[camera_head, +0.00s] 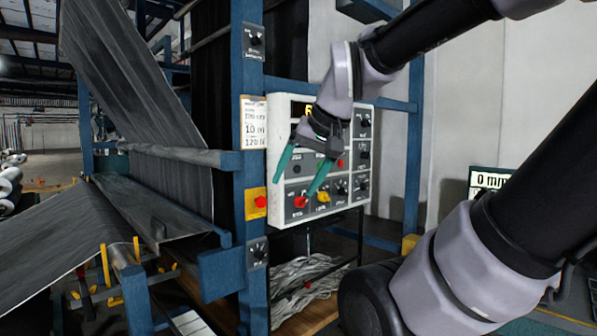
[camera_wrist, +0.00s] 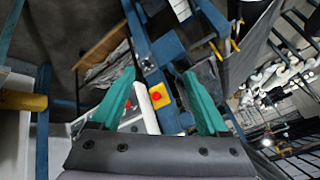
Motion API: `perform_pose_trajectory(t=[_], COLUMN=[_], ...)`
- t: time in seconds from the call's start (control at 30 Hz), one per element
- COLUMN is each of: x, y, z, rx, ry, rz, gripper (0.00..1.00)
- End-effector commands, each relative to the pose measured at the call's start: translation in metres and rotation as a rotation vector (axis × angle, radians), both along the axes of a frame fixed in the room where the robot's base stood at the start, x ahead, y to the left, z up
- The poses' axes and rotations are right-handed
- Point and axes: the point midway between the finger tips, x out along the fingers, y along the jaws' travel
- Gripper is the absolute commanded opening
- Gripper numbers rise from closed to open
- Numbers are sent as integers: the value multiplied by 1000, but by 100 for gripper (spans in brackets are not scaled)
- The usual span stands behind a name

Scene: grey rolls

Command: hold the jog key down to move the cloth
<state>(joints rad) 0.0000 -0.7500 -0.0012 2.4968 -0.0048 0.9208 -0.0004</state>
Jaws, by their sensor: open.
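A pale control panel (camera_head: 279,218) faces me on the blue machine frame. It carries knobs, a red button (camera_head: 299,202) at its lower edge, a yellow control (camera_head: 323,197) beside that, and another red button (camera_head: 340,163) higher up. Labels are too small to read, so I cannot tell which is the jog key. My gripper (camera_head: 292,189) is open and empty in front of the panel, its green fingers pointing down-left. In the wrist view the open fingers (camera_wrist: 158,73) show spread apart. Grey cloth (camera_head: 128,75) runs down into the machine and out over a front roller (camera_head: 50,245).
A yellow box with a red button (camera_head: 261,202) is on the blue post (camera_head: 252,150) left of the panel; it also shows between the fingers in the wrist view (camera_wrist: 162,101). Paper notices hang on the post. Scrap strips (camera_head: 310,270) lie below the panel.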

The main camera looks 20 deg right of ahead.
Motion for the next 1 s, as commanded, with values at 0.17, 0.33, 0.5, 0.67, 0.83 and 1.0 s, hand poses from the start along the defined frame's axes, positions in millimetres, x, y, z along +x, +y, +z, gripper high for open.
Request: perform_pose_trajectory(t=[0.17, 0.33, 0.5, 0.67, 0.83, 1.0], x=[0, 0, 0, 0, 0, 0], y=[0, 0, 0, 0, 0, 0], z=[0, 0, 0, 0, 0, 0], rx=[0, 0, 0, 0, 0, 0], ry=[0, 0, 0, 0, 0, 0], rz=[0, 0, 0, 0, 0, 0], gripper=[48, 0, 0, 0, 0, 0])
